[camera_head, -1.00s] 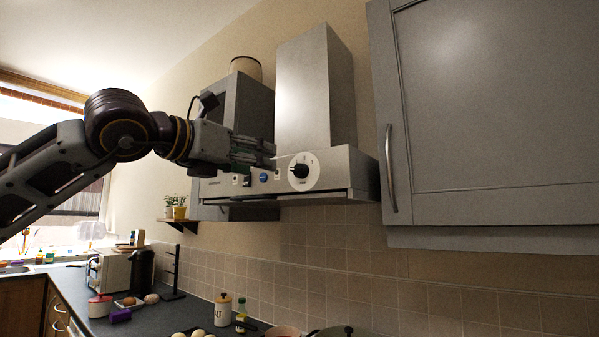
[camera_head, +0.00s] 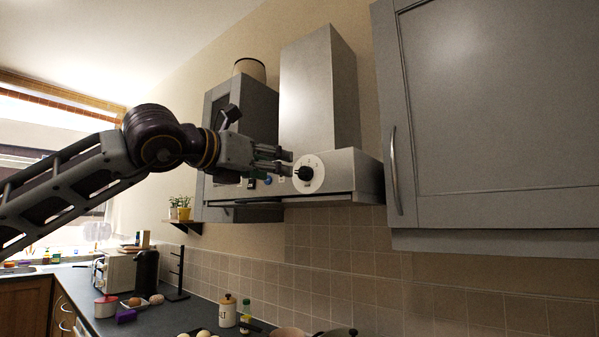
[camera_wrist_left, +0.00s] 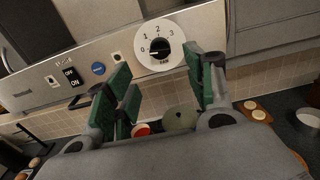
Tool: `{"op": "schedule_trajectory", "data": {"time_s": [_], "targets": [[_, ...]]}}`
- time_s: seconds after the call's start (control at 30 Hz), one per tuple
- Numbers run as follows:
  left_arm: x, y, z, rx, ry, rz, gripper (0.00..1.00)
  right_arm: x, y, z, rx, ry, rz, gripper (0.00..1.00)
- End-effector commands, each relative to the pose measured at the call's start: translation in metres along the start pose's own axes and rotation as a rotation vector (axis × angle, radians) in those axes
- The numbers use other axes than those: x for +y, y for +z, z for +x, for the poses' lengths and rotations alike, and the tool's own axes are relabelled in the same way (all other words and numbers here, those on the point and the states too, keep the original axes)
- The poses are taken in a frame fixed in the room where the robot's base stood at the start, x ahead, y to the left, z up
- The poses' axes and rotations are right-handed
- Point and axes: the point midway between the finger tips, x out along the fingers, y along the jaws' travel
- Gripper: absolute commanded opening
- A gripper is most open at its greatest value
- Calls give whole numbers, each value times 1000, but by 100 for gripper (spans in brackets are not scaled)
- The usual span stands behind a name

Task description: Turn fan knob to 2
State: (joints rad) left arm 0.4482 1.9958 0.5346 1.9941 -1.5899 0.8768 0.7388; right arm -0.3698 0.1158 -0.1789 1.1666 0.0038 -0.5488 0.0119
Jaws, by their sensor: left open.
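The fan knob (camera_head: 304,174) is a black knob on a round white dial on the front of the range hood (camera_head: 350,178). In the left wrist view the knob (camera_wrist_left: 160,47) sits at the top middle, with 0, 1, 2 and 3 around it and FAN below. Its pointer seems to face left, near 0. My left gripper (camera_head: 287,163) is open, with green-padded fingers just left of the dial in the head view. In the left wrist view the open fingers (camera_wrist_left: 160,78) lie to either side below the knob, with nothing between them. My right gripper is not in view.
An ON/OFF switch (camera_wrist_left: 72,78) and a blue button (camera_wrist_left: 98,68) are on the hood panel left of the dial. A grey cabinet (camera_head: 490,110) stands close on the right. The counter below holds a salt jar (camera_head: 227,311) and pans.

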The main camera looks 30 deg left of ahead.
Motion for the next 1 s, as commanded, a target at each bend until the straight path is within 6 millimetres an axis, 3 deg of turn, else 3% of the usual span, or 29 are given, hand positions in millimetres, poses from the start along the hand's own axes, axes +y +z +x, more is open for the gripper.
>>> {"op": "schedule_trajectory", "data": {"time_s": [0.5, 1.0], "targets": [[0, 0, 42, 2, 1, 2, 54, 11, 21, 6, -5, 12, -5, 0], [0, 0, 80, 1, 1, 1, 54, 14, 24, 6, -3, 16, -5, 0]]}}
